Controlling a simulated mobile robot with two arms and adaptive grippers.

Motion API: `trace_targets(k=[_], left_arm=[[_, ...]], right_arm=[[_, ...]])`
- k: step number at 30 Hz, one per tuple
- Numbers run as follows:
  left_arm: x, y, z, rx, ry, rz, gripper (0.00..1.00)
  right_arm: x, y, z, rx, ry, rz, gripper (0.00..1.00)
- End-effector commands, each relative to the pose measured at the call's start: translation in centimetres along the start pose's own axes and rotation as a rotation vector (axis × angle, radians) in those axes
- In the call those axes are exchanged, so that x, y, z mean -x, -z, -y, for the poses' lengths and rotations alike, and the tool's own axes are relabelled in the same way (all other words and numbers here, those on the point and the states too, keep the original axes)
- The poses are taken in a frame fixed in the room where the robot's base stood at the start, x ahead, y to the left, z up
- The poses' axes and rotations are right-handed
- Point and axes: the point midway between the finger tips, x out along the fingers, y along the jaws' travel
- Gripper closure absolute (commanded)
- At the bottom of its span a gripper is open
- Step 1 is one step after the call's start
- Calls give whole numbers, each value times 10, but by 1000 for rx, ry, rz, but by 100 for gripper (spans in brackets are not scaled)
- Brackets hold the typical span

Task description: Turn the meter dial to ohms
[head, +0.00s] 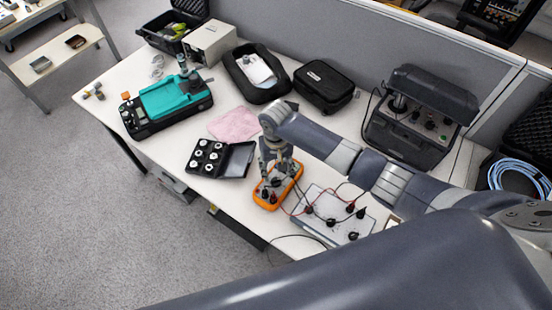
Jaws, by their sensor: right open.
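The meter is an orange handheld multimeter (297,171) lying on the white table, with dark and red plugs at its near end. My right gripper (268,182) is directly over the meter, pointing down, with its fingers open near the meter's face. The fingers and wrist cover much of the face, so the dial and its setting cannot be made out. I cannot tell whether the fingers touch the dial. My left gripper is not in view.
Right of the meter, a white board (325,202) carries black knobs and red and black leads. A black case of round weights (207,158) lies open to the left. A pink cloth (234,124), a teal device (175,95) and a dark console (410,125) stand farther back.

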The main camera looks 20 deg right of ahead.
Motion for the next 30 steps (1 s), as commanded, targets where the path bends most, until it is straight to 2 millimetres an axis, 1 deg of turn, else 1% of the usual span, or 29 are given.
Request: trace_targets(k=[1,3,6,10,15,30], left_arm=[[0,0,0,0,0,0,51],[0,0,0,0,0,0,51],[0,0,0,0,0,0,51],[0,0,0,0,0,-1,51],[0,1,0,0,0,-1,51],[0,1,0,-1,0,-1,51]], right_arm=[[12,1,1,1,3,-4,51],[24,1,1,1,2,-4,51],[38,1,0,-1,1,-3,51],[50,1,0,-1,0,-1,51],[54,0,0,0,0,-1,51],[54,0,0,0,0,0,51]])
